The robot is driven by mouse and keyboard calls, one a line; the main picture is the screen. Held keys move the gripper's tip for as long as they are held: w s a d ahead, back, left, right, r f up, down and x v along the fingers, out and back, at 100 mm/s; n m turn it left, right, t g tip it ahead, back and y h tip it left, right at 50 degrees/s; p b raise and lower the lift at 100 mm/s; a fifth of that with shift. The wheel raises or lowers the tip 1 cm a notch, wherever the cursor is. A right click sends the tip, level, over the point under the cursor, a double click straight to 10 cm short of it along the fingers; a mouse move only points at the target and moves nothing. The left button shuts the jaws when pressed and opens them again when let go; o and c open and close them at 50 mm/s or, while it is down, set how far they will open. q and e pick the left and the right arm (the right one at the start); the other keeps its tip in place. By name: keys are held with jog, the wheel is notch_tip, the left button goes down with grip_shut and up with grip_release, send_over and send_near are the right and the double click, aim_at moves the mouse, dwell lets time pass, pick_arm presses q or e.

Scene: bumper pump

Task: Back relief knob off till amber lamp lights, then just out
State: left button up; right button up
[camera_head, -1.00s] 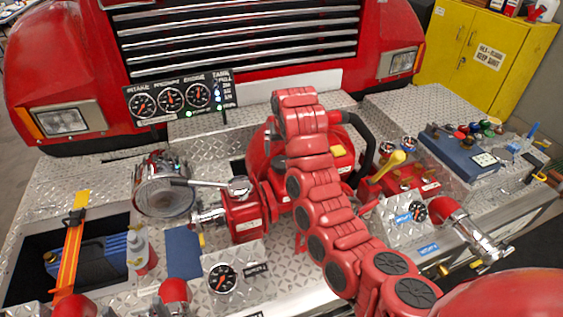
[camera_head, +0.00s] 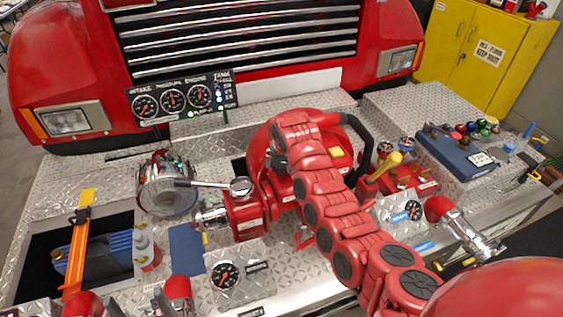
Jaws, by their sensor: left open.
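My right arm, red and segmented, comes in from the lower right and crosses the middle of the head view. Its far end lies over the red pump body (camera_head: 258,152), and the jaws are hidden behind the wrist. My left gripper does not show. The relief knob cannot be picked out and may be behind my arm. The gauge panel (camera_head: 147,120) at the back has three dials and a column of lights. Green lamps (camera_head: 191,114) are lit under the dials and bluish ones at the right side. I see no lamp that is clearly amber and lit.
A chrome intake (camera_head: 165,190) and a lever (camera_head: 208,183) are left of the pump. A lower gauge (camera_head: 225,276) stands in front. A yellow lever (camera_head: 389,161), a blue case (camera_head: 452,155) and a chrome outlet (camera_head: 470,236) are to the right. An open bin (camera_head: 35,245) lies left.

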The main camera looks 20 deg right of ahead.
jog(key=c, duration=1)
jog(key=shift+o, duration=0.2)
jog(key=n+b, duration=0.1)
jog(key=b, duration=0.2)
jog(key=n+y+b, duration=0.1)
jog(key=b, duration=0.3)
jog(key=shift+d+f+n, duration=0.15)
jog(key=shift+f+n, duration=0.1)
jog(key=shift+n, duration=0.15)
jog(key=shift+r+n+b, duration=0.2)
jog(key=shift+n+b, duration=0.2)
jog(key=shift+b, duration=0.1)
jog(key=shift+r, duration=0.15)
jog(key=o, duration=1.2)
jog(key=shift+c, duration=0.2)
